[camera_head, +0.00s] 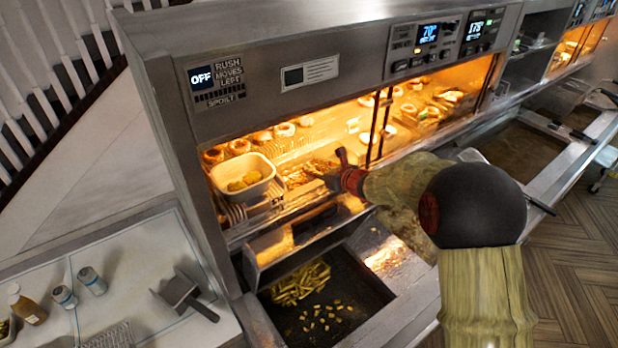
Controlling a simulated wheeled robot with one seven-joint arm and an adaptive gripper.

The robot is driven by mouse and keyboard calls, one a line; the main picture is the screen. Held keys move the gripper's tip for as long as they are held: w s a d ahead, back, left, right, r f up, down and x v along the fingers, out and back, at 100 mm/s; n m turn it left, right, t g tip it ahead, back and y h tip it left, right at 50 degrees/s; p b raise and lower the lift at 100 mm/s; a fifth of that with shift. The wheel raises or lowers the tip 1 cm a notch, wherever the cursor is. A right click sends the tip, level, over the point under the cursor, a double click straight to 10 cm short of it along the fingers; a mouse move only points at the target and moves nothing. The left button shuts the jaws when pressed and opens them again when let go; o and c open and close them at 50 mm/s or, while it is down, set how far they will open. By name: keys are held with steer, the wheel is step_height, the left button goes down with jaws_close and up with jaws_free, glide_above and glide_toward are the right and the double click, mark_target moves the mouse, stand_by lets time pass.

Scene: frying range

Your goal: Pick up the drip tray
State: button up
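My gripper (342,164) is at the front opening of the lit warming cabinet (250,85), near the flat tray of browned food. The arm reaches in from the right. The fingers are small and dark here, and I cannot tell whether they are open or shut, or touching anything. I cannot say for sure which thing is the drip tray. A metal ledge with a dark slot (315,225) sits below the cabinet opening, under and left of my gripper. Below it is a dark pan (362,290) with fries and small pieces in it. My arm hides part of the area to the right.
A white tub (243,172) of yellow food stands at the cabinet's left. Round food items line the shelf behind. A white counter (140,300) at lower left holds cans, a bottle and a dark scoop (181,293).

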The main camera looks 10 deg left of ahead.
mark_target(310, 165)
steer(key=shift+p+x, duration=0.45)
steer(key=shift+x, duration=1.55)
steer(key=shift+d, duration=0.1)
steer(key=shift+c, duration=0.2)
jaws_close()
steer(key=shift+r, duration=0.1)
